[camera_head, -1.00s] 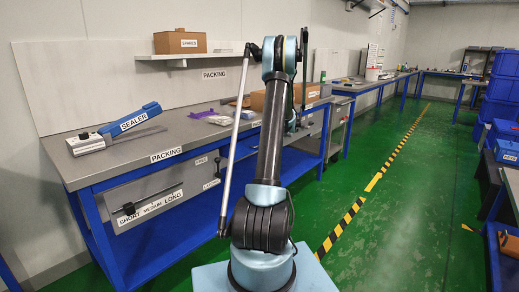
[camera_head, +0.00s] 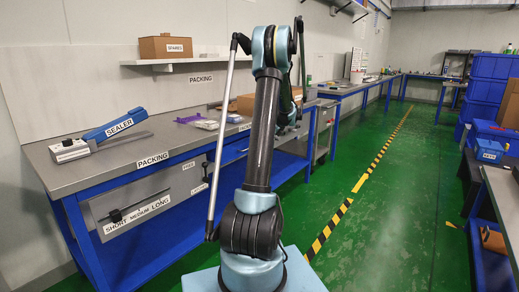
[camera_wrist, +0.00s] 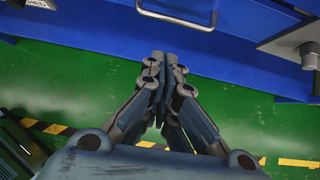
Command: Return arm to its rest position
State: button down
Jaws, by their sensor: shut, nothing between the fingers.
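My gripper (camera_wrist: 165,62) shows in the wrist view with its two fingers together and nothing between them. In that view it is above the green floor, with its tips towards the blue frame of a bench (camera_wrist: 130,55). In the head view my arm stands folded in the middle of the picture, and the gripper is hidden behind the arm links.
The packing bench (camera_head: 120,148) with a sealer (camera_head: 110,128) stands on the left. A spares box (camera_head: 165,47) sits on the wall shelf (camera_head: 190,63). Blue crates (camera_head: 488,92) are stacked at the right. A green floor aisle with a yellow-black stripe (camera_head: 345,207) is free.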

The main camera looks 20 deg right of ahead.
jog(key=shift+v, duration=1.25)
jog(key=s+a+r+n+g+h, duration=0.15)
jog(key=s+a+r+n, duration=0.25)
jog(key=s+a+n, duration=0.55)
jog(key=s+a+r+n+g, duration=0.25)
jog(key=s+a+n, duration=0.25)
jog(key=s+a, duration=0.85)
jog(key=s+a+f+n+h, duration=0.1)
jog(key=s+a+f+n, duration=0.2)
jog(key=s+n, duration=0.2)
jog(key=s+a+f+n, duration=0.3)
jog(key=s+f+n, duration=0.1)
jog(key=s, duration=0.8)
jog(key=s+a+f+n+h, duration=0.1)
jog(key=s+f+n, duration=0.3)
jog(key=s, duration=0.5)
jog(key=shift+a+n+h, duration=0.35)
jog(key=shift+a+n, duration=0.55)
jog(key=shift+n, duration=0.25)
jog(key=shift+w+f, duration=0.2)
jog(key=shift+w, duration=0.2)
